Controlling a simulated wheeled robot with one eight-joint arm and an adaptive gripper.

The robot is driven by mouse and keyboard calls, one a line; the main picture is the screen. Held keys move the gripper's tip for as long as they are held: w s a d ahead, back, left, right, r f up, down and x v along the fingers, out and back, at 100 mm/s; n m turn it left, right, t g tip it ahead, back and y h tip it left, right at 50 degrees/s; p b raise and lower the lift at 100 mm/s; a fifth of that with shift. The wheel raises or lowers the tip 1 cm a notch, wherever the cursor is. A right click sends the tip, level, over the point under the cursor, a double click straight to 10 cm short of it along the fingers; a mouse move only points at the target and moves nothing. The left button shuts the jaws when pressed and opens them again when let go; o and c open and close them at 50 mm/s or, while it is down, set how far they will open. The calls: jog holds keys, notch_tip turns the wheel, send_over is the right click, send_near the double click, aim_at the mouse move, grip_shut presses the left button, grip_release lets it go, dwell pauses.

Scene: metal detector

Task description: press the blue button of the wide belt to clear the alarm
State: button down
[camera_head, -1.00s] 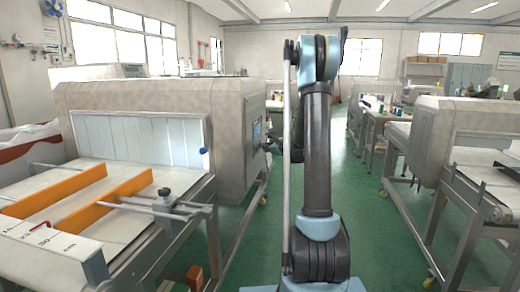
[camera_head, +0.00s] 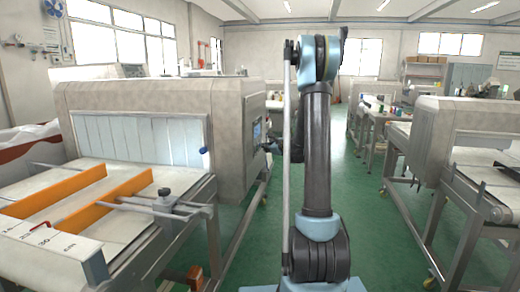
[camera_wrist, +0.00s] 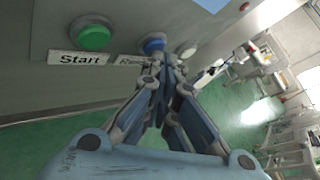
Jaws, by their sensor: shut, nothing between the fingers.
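The metal detector with the wide belt (camera_head: 150,110) stands at the left in the head view. The blue button (camera_wrist: 154,44) is on its panel in the wrist view, right of the green button (camera_wrist: 95,37) with its "Start" label (camera_wrist: 80,58). My gripper (camera_wrist: 156,62) is shut and empty, with its fingertips just below and in front of the blue button. I cannot tell whether they touch it. The fingers partly cover the label under the blue button. In the head view my gripper is mostly hidden by my arm, close to the panel side of the housing.
A pale round part (camera_wrist: 187,50) sits right of the blue button. Orange guide rails (camera_head: 110,198) lie over the wide belt. Another conveyor machine (camera_head: 445,135) stands at the right. Green floor (camera_head: 385,240) is clear between the machines.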

jog(key=shift+s+d, duration=0.2)
jog(key=shift+d, duration=0.3)
jog(key=shift+d, duration=0.15)
jog(key=shift+s+d, duration=0.25)
jog(key=shift+d, duration=0.5)
jog(key=shift+s+d, duration=0.3)
jog(key=shift+d, duration=0.45)
jog(key=shift+s+d, duration=0.25)
jog(key=shift+d, duration=0.5)
